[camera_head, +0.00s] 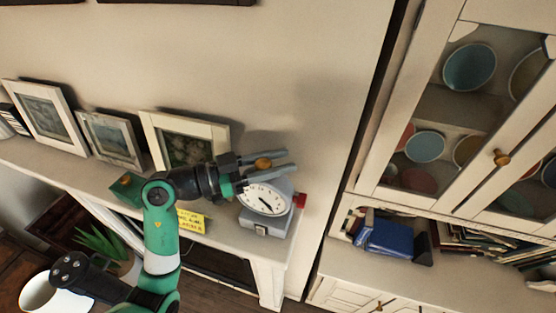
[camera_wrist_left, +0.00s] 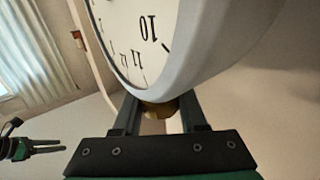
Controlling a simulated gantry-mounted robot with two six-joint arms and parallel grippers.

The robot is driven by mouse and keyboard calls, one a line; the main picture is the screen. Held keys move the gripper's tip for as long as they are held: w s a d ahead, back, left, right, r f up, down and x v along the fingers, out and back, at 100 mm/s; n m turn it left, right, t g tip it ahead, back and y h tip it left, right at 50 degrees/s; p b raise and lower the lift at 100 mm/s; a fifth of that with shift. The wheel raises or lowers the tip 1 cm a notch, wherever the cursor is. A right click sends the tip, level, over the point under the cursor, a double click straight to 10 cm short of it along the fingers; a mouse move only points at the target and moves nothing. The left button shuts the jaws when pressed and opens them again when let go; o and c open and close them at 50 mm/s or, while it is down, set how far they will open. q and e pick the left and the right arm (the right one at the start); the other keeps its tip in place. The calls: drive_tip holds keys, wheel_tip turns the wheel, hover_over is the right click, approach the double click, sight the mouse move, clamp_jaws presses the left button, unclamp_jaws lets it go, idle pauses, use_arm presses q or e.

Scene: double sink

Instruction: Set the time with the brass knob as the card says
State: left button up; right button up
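The clock (camera_head: 270,222) is a grey-white case with a tilted white dial and black numerals, standing at the right end of the mantel shelf. The brass knob (camera_head: 263,164) is at the top of the clock. My left gripper (camera_head: 276,162) has one finger on each side of the knob, and the knob fills the gap; it also shows between the fingers in the left wrist view (camera_wrist_left: 160,108). The dial's dark hands point to the lower right in the head view, too small to read exactly. A yellow card (camera_head: 191,221) hangs at the shelf front, its writing unreadable. My right gripper (camera_wrist_left: 48,146) is open and empty.
Framed pictures (camera_head: 184,139) stand along the shelf behind my left arm. A small green box (camera_head: 126,187) sits left of the wrist. A red part (camera_head: 300,200) shows at the clock's right side. A white cabinet (camera_head: 366,178) stands to the right, beyond a gap.

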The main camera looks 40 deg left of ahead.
use_arm(q)
clamp_jaws()
drive_tip(key=shift+m+h, duration=0.3)
drive_tip(key=shift+h, duration=0.1)
drive_tip(key=m+g+h, duration=0.2)
drive_tip(key=h, duration=0.1)
drive_tip(key=m+g+h, duration=0.1)
drive_tip(key=g, duration=0.1)
drive_tip(key=shift+s+d+m+h, duration=0.3)
drive_tip(key=shift+s+d+m, duration=0.05)
drive_tip(key=shift+d+m, duration=0.05)
drive_tip(key=shift+s+d+m+g+h, duration=0.15)
drive_tip(key=shift+s+m+g+h, duration=0.1)
drive_tip(key=shift+m+g+h, duration=0.8)
drive_tip(key=shift+s+d+m+g+h, duration=0.1)
drive_tip(key=shift+s+m+g+h, duration=0.2)
drive_tip(key=shift+m+g, duration=0.8)
drive_tip(key=shift+w+n+g, duration=0.1)
drive_tip(key=shift+n+g, duration=0.25)
drive_tip(key=o, duration=0.9)
unclamp_jaws()
